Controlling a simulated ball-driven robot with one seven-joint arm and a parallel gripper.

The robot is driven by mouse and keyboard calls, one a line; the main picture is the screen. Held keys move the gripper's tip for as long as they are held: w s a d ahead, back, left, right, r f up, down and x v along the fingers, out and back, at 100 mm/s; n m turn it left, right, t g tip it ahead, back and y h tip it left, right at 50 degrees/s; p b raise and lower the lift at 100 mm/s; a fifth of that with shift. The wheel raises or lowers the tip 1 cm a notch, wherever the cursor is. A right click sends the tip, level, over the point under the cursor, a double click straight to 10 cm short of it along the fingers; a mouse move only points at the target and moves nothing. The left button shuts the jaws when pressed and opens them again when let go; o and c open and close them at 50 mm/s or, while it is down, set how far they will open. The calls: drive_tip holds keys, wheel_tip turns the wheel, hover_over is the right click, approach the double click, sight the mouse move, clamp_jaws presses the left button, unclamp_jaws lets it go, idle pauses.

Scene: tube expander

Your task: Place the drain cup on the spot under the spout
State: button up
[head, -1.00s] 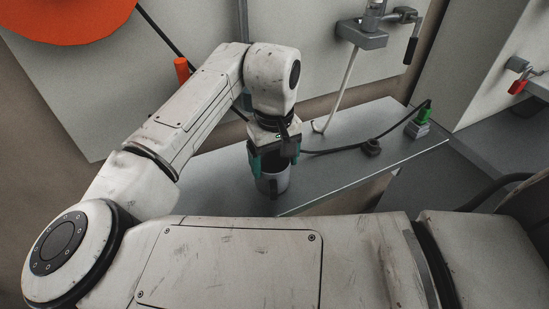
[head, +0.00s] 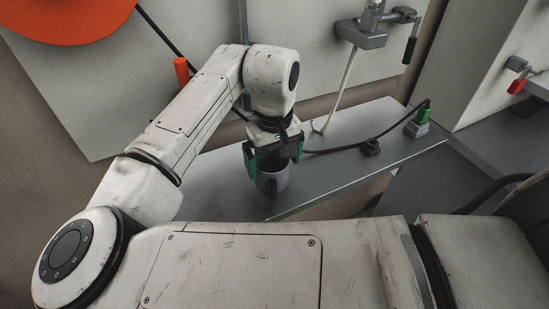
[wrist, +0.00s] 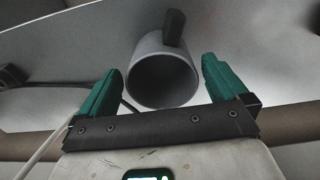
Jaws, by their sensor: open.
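The drain cup (head: 272,182) is a small grey cup with a dark inside. It stands upright on the grey bench, near its front edge. My gripper (head: 272,164) is open above and around its top, with green-padded fingers. In the wrist view, the cup (wrist: 160,72) shows its open mouth between the two spread fingers, its black handle pointing up in the picture. The left finger looks close to the rim; a gap shows at the right finger. The spout fitting (head: 362,36) is on the back panel, with a pale thin tube running down to the bench. No marked spot is clear.
The bench (head: 325,180) is a narrow shelf with an open front edge. A black cable (head: 335,150) with a dark knob (head: 371,148) and a green-topped connector (head: 418,122) lies to the right.

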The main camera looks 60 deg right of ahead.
wheel_tip(320, 180, up, 12)
drive_tip(key=shift+r, duration=0.15)
idle(0.4)
drive_tip(key=shift+s, duration=0.1)
